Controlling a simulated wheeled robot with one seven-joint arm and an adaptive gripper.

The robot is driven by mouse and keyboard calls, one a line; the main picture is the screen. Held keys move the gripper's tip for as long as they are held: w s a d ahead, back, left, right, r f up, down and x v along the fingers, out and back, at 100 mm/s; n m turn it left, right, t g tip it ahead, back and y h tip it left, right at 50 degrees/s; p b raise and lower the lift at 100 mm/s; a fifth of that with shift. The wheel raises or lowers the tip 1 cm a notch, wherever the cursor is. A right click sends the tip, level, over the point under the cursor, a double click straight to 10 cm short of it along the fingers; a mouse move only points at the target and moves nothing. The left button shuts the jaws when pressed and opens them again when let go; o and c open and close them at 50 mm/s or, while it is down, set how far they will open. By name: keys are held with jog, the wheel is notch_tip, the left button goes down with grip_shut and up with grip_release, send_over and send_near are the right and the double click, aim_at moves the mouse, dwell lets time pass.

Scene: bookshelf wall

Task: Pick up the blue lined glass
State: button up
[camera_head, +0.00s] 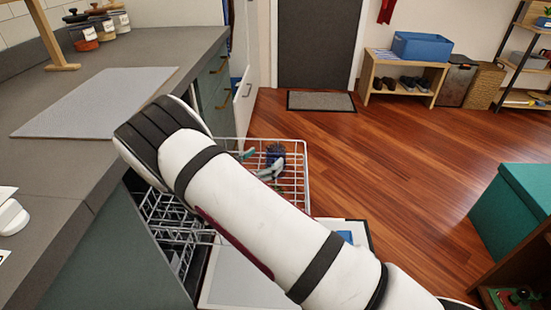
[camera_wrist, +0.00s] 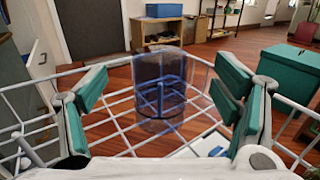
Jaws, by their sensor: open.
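The blue lined glass (camera_wrist: 160,82) is a clear, blue-tinted tumbler in the white wire dishwasher rack (camera_wrist: 108,146). In the wrist view it stands near the middle, and a rack prong shows through its wall. In the head view the glass (camera_head: 275,151) is a small dark blue shape just beyond my fingers. My gripper (camera_wrist: 166,92) is open, with one green-padded finger at the left and one at the right of the glass. Nothing is held. In the head view my arm hides most of the gripper (camera_head: 258,164), and only parts of its fingers show.
The rack (camera_head: 305,165) is pulled out, with a lower rack (camera_head: 165,210) beneath. A grey counter (camera_head: 60,170) runs along the left. A teal box (camera_head: 515,205) stands at the right. The wooden floor beyond the rack (camera_head: 400,150) is clear. A low shoe bench (camera_head: 400,98) stands at the back.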

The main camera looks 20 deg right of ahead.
jog(key=b+x, duration=0.1)
jog(key=x, duration=0.5)
jog(key=shift+d+r, duration=0.1)
jog(key=c, duration=1.5)
jog(key=shift+o, duration=0.2)
notch_tip(320, 180, up, 10)
jog(key=p, duration=0.2)
jog(key=shift+p, duration=0.4)
notch_tip(320, 180, up, 9)
jog(key=p, duration=0.5)
send_over(276, 148)
jog(key=shift+f, duration=0.3)
jog(key=shift+s, duration=0.15)
jog(key=s+p, duration=0.1)
jog(key=s, duration=2.2)
notch_tip(276, 148, up, 9)
jog(key=n+t+y+p, duration=0.4)
jog(key=y+p, duration=0.1)
jog(key=p, duration=1)
jog(key=shift+d+n+t+p, duration=0.2)
jog(key=shift+n+t+p, duration=0.1)
jog(key=shift+t+p, duration=0.1)
